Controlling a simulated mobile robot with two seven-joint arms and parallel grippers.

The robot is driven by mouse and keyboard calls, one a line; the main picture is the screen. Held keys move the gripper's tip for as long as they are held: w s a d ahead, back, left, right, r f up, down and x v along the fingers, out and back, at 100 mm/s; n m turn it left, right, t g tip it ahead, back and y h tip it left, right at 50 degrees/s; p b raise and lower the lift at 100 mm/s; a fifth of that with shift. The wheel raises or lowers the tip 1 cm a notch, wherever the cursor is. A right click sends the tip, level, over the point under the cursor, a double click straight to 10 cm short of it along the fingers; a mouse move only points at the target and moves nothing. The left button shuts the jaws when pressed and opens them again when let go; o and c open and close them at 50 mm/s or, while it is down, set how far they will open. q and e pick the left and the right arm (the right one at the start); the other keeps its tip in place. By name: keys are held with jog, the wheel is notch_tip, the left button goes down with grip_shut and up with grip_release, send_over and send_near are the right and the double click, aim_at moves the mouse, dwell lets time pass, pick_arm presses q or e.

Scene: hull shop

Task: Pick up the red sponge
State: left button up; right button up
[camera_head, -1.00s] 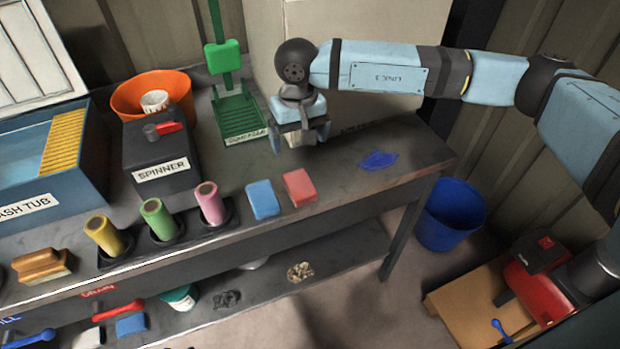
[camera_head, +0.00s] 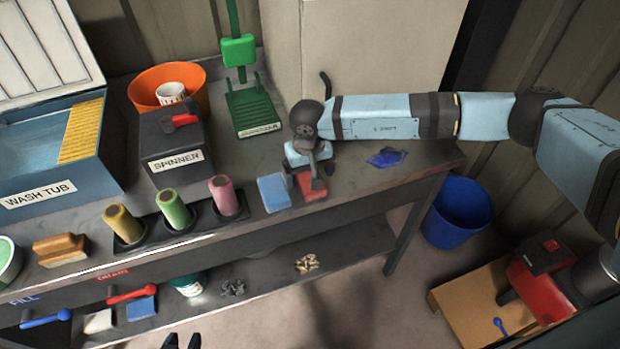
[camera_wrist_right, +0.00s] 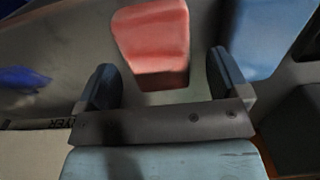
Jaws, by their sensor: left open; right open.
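The red sponge (camera_head: 311,195) lies near the front edge of the workbench, right of a blue sponge (camera_head: 273,193). My right gripper (camera_head: 308,178) is above it and partly hides it in the head view. In the right wrist view, the red sponge (camera_wrist_right: 152,42) appears ahead of the open fingers of the right gripper (camera_wrist_right: 164,84), roughly centred between them, with nothing held. The blue sponge (camera_wrist_right: 252,30) shows beyond the right finger. My left gripper (camera_head: 181,342) shows only its fingertips at the bottom edge of the head view, apart and empty.
Yellow, green and pink cylinders (camera_head: 172,208) stand in a dark holder to the left. A blue cloth-like patch (camera_head: 386,158) lies to the right. The spinner (camera_head: 172,150), wash tub (camera_head: 60,190) and green rack (camera_head: 252,110) stand further back. A blue bucket (camera_head: 458,212) is on the floor.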

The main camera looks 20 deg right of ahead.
aim_at(309, 176)
jog(key=shift+f, duration=0.75)
jog(key=c, duration=1)
notch_tip(309, 176, up, 20)
jog(key=shift+r+b, duration=0.1)
jog(key=shift+b, duration=1.05)
jog(key=shift+o, duration=0.6)
jog(key=shift+d+f, duration=0.1)
jog(key=shift+f, duration=0.1)
jog(key=shift+c, duration=0.3)
